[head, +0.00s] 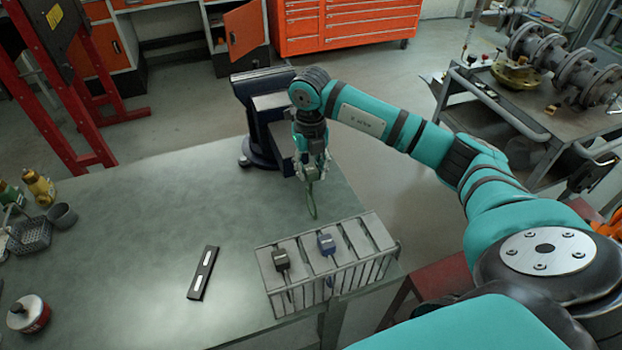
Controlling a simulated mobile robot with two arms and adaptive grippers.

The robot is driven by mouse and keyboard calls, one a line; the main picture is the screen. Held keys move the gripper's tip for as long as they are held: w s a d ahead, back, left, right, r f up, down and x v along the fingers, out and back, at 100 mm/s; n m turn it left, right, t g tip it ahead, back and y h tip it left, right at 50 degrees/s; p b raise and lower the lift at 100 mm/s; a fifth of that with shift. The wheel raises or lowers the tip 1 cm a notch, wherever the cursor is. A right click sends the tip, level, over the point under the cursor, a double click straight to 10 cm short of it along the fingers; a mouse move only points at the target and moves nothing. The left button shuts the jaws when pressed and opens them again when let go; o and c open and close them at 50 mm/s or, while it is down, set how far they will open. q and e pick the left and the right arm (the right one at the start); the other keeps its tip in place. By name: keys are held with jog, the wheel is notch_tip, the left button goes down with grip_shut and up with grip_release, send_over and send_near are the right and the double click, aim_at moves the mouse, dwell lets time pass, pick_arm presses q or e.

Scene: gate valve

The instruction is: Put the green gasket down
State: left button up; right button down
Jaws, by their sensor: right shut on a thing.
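The green gasket (311,201) is a thin green ring that hangs below my right gripper (311,178). My right gripper is shut on it and points down, with the ring seen nearly edge-on. The gasket is between the blue vise and the slotted rack, near the right edge of the grey-green table. I cannot tell how high above the table it is. My left gripper is not in view.
A slotted metal rack (349,236) holds a black item (281,259) and a blue item (326,244). A dark vise (262,115) stands behind my gripper. A black bar (203,272) lies on the table (150,230). Containers stand at far left. The table's middle is clear.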

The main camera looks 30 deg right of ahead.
aim_at(311, 192)
notch_tip(311, 192, down, 4)
jog(key=shift+r+p, duration=0.15)
jog(key=shift+p, duration=0.5)
jog(key=shift+f, duration=0.35)
jog(key=c, duration=1.5)
grip_release()
jog(key=shift+f, duration=0.15)
jog(key=o, duration=0.5)
